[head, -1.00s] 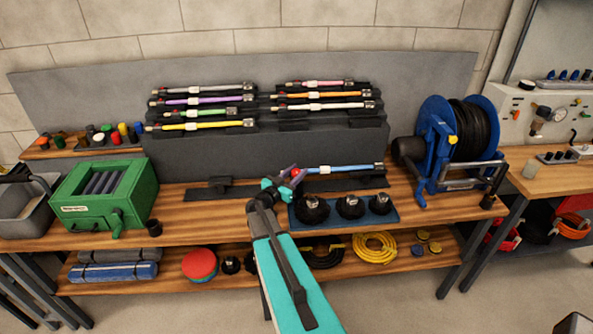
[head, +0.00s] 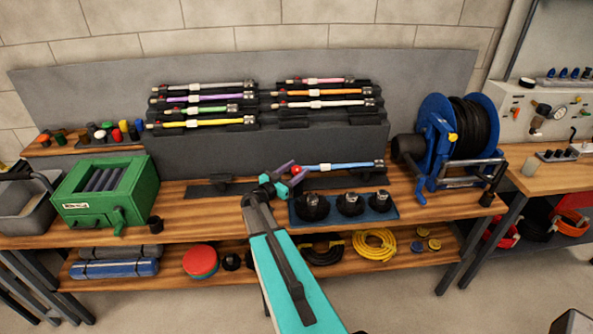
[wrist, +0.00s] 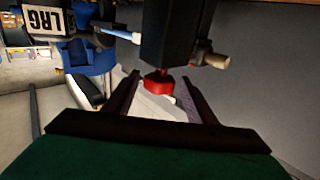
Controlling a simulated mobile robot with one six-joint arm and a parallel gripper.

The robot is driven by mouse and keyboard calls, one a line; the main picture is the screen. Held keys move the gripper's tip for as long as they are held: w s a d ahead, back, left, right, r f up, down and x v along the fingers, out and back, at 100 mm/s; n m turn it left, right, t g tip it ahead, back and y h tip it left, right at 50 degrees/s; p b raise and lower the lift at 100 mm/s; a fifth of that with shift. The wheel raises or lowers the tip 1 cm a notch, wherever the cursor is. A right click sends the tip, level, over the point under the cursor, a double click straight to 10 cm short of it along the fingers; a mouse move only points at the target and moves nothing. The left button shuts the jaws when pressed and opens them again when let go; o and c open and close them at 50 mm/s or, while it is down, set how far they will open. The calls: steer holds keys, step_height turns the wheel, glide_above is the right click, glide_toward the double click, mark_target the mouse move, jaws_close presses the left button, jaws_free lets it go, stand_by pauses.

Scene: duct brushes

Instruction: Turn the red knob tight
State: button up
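The red knob (head: 297,170) is at the left end of a rod with a blue sleeve (head: 345,167), which lies in a dark holder on the bench. In the wrist view the red knob (wrist: 158,83) sticks out below a dark block, near the fingertips and roughly between their lines. My gripper (head: 287,174) is at the knob's left. In the wrist view its two fingers (wrist: 163,88) are spread, with a gap on each side of the knob. I cannot tell whether the knob is fully between them. A black-on-white "LRG" label (wrist: 60,20) shows at upper left.
Black round brushes (head: 350,204) stand on a blue mat just in front of the rod. A grey rack (head: 265,150) with several coloured rods is behind. A green box (head: 104,195) is at left, a blue hose reel (head: 437,140) at right.

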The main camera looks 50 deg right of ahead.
steer(key=shift+a, duration=0.1)
steer(key=shift+s+a+f+b, duration=0.1)
steer(key=shift+a+b, duration=0.3)
steer(key=shift+a, duration=0.15)
steer(key=a+b, duration=0.4)
steer(key=a, duration=0.8)
steer(key=shift+s+a, duration=0.2)
steer(key=shift+s, duration=0.25)
steer(key=shift+s, duration=0.1)
